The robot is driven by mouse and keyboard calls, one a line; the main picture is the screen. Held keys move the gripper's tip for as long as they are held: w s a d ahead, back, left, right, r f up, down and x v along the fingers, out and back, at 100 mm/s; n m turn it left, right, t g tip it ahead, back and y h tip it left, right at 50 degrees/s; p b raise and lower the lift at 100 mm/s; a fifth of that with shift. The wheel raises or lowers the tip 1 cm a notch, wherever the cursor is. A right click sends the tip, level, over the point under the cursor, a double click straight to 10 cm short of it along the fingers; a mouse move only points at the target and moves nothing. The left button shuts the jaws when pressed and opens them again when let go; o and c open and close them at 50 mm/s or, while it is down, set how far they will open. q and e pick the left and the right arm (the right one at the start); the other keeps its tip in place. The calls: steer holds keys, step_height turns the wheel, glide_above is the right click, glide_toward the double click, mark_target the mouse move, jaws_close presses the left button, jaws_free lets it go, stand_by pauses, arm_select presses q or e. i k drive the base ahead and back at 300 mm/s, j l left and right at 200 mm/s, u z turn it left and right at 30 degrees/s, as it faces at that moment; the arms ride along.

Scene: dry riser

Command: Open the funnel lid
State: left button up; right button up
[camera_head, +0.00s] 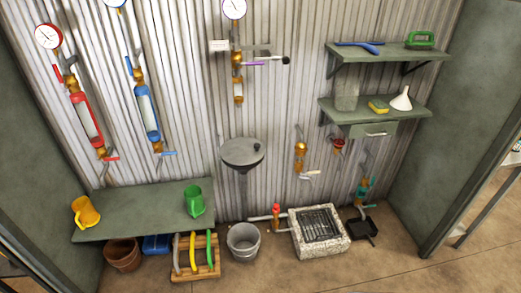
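A grey round funnel (243,168) is fixed to the corrugated wall at the middle of the head view, with a pipe running down from it. A flat grey lid (238,151) appears to lie over its top, with a small dark knob (257,147) at the right side. The lid looks shut. A small white funnel (401,100) stands on the lower right shelf; I see no lid on it. Neither of my grippers is in view.
A green bench (140,212) at left carries a yellow jug (85,211) and a green jug (194,200). Below the grey funnel stand a metal bucket (243,241) and a stone drain (320,233). Valves and gauges line the wall. The front floor is clear.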

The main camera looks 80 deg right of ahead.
mark_target(239, 151)
steer(key=z, duration=2.75)
steer(key=i+l+z, duration=0.15)
steer(key=i+l, duration=0.2)
steer(key=i+l+z, duration=0.15)
steer(key=i+l, duration=0.15)
steer(key=i, duration=0.25)
